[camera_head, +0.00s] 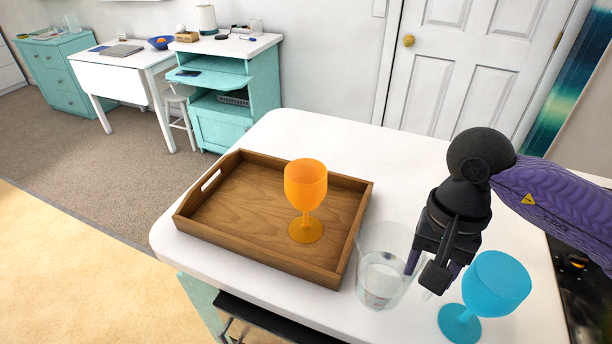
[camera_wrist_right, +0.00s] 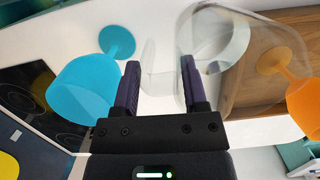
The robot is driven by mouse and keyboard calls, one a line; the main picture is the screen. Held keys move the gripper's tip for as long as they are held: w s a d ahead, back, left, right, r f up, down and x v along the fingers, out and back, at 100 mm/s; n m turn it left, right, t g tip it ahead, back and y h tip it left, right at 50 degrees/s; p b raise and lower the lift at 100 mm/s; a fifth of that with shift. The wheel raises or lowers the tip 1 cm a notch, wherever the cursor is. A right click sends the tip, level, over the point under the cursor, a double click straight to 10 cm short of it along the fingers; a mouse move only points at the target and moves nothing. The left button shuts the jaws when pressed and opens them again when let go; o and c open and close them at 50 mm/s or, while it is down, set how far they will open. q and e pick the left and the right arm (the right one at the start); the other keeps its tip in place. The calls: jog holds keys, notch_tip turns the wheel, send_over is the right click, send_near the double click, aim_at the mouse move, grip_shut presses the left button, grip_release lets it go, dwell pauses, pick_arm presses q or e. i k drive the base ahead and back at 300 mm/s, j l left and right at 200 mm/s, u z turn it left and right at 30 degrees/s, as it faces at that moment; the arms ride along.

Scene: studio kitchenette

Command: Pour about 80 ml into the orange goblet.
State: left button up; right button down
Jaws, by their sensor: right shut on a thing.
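The orange goblet (camera_head: 306,188) stands upright in the right part of the wooden tray (camera_head: 190,222); it also shows at the right of the right wrist view (camera_wrist_right: 296,92). A clear jug (camera_head: 384,268) with some clear liquid low inside is upright, just right of the tray. My right gripper (camera_head: 425,272) is shut on the jug's handle, on the jug's right side. In the right wrist view the handle (camera_wrist_right: 150,68) lies between the fingers. I cannot tell whether the jug's base touches the counter. My left gripper is not in view.
A blue goblet (camera_head: 492,285) stands close to the right of my right gripper. The white counter (camera_head: 400,165) is clear behind the tray and jug. A dark hob (camera_head: 580,275) is at the right edge.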

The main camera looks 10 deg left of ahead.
aim_at(305, 178)
jog(key=i+j+z, duration=0.15)
jog(key=j, duration=0.45)
jog(key=i+j+z, duration=0.15)
jog(key=j, duration=0.4)
jog(key=j+z, duration=0.15)
jog(key=j, duration=0.45)
